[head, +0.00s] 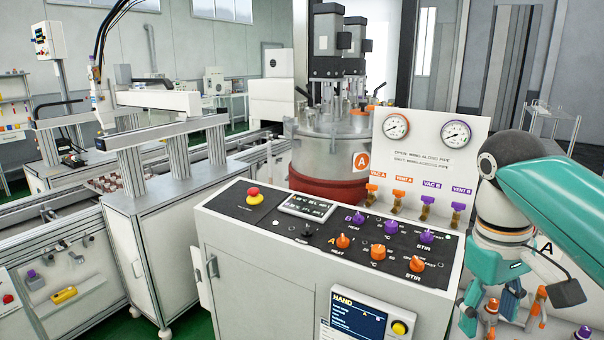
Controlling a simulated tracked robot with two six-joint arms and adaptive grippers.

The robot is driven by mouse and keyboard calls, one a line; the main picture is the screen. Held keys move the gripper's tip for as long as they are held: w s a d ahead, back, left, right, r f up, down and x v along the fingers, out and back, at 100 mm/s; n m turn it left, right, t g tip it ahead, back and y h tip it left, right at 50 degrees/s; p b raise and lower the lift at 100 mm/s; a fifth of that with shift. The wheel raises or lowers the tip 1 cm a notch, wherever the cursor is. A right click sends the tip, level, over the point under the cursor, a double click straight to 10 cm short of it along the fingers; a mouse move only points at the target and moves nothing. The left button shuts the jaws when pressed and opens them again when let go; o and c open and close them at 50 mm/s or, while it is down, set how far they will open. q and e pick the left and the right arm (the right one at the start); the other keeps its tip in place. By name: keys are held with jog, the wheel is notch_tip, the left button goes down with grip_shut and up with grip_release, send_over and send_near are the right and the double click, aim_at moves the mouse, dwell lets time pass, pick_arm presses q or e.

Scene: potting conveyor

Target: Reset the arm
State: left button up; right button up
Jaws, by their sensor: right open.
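My right arm enters from the right edge in the head view, with its teal links bent downward. My right gripper (490,312) hangs low at the right, beside the right end of the control console (255,268). Its fingers are apart, and I see nothing held between them. The lower picture edge partly cuts off this area. My left arm and left gripper are not in view.
The console top carries orange and purple knobs (391,227) and a red button (254,196). A gauge panel (425,154) stands behind it, with several valves below. A steel vessel (330,143) stands behind the console. A conveyor frame (180,190) fills the left.

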jog(key=w+a+f+y, duration=0.1)
jog(key=a+f, duration=0.2)
jog(key=f, duration=0.8)
jog(key=w+a+f+y, duration=0.1)
jog(key=a+f, duration=0.2)
jog(key=f, duration=0.8)
jog(key=w+a+f+y, duration=0.1)
jog(key=w+a+f, duration=0.15)
jog(key=f, duration=0.85)
jog(key=s+a+f+m+y, duration=0.1)
jog(key=s+a+f+m, duration=0.1)
jog(key=s+f, duration=0.7)
jog(key=s+a+f+m+y, duration=0.1)
jog(key=s+a+f+m, duration=0.1)
jog(key=s+f, duration=0.7)
jog(key=shift+s+a+f+m+t, duration=0.15)
jog(key=shift+s+a+m+t, duration=0.25)
jog(key=shift+s+a, duration=0.15)
jog(key=shift+c, duration=0.2)
